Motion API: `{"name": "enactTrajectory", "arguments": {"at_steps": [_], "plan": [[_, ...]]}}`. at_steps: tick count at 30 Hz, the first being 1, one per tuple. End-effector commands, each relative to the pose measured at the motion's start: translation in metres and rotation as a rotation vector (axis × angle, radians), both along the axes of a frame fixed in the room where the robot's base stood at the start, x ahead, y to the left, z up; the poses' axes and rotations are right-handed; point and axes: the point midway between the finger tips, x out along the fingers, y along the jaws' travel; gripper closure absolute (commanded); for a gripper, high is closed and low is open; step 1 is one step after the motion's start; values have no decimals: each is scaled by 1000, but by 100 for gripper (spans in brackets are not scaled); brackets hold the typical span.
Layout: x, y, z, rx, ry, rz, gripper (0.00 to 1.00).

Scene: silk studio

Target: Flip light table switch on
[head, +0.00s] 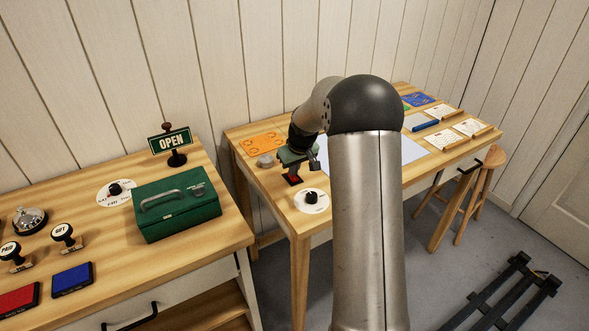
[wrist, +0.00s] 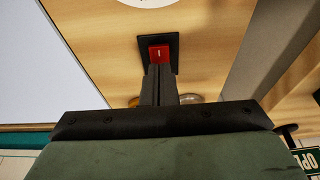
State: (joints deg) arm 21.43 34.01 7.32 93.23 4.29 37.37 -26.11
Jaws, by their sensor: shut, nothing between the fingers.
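The red switch (head: 292,180) sits on a black plate on the right-hand wooden table, near its front left. In the wrist view, the red rocker (wrist: 159,51) shows a small white mark. My gripper (wrist: 157,70) is shut and empty, with its fingertips at the near edge of the red rocker. I cannot tell whether they touch it. The fingers hide part of the switch. The pale light panel (head: 412,152) lies to the right of the switch, partly behind my arm. It also shows at the left of the wrist view (wrist: 45,55).
A white dial (head: 316,206) with a black knob sits close in front of the switch. An orange sheet (head: 262,142) and a grey round object (head: 265,161) lie behind it. Cards on wooden holders (head: 440,139) stand at the right. A green box (head: 177,210) is on the left table.

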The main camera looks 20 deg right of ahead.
Motion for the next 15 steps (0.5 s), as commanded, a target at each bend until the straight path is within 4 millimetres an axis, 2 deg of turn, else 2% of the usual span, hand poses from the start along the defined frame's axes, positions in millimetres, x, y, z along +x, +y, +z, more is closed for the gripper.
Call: {"name": "enactTrajectory", "arguments": {"at_steps": [5, 11, 15], "plan": [[-1, 0, 10, -1, -1, 1, 100], [-4, 2, 51, -1, -3, 4, 100], [-21, -1, 73, -2, -5, 2, 100]]}}
